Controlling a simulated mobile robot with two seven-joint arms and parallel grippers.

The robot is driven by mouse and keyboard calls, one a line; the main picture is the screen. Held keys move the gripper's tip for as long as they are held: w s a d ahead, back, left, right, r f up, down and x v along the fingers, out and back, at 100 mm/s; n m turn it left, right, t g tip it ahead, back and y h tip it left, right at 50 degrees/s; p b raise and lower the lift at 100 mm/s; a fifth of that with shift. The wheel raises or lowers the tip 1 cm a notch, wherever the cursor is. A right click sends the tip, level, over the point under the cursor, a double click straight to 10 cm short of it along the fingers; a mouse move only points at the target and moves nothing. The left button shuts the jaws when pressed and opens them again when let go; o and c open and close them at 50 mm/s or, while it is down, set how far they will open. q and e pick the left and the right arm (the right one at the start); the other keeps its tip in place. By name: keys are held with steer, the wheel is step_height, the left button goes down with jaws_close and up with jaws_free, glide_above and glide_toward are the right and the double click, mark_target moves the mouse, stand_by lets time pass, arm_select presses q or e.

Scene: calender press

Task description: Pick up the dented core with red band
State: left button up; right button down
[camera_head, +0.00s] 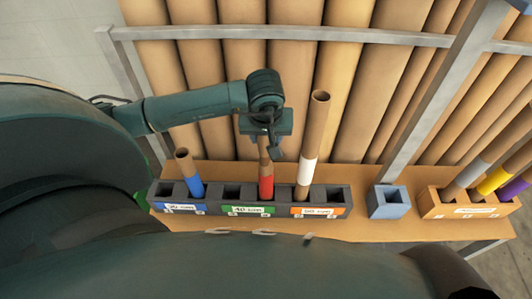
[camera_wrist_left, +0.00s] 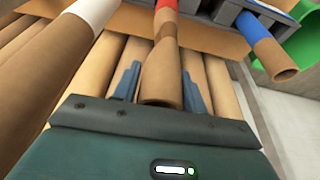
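The dented core with a red band (camera_head: 265,186) stands in a slot of the middle section of a dark rack, labelled in green. It is brown cardboard, narrowed by a dent near its upper part. My left gripper (camera_head: 268,140) is over its top, which it hides in the head view. In the left wrist view the core (camera_wrist_left: 161,75) runs between the two blue-grey fingers of the left gripper (camera_wrist_left: 160,85). The fingers are spread on either side, with slim gaps seeming to show; firm contact is not visible. My right gripper is not in view.
In the dark rack (camera_head: 166,208), a blue-banded core (camera_head: 194,186) stands left and a taller white-banded core (camera_head: 308,170) right. A blue-grey block (camera_head: 388,203) and an orange rack (camera_head: 437,207) with several cores stand further right. Large brown rolls (camera_head: 339,95) lie behind.

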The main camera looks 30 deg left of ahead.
arm_select(q)
steer(key=c, duration=0.9)
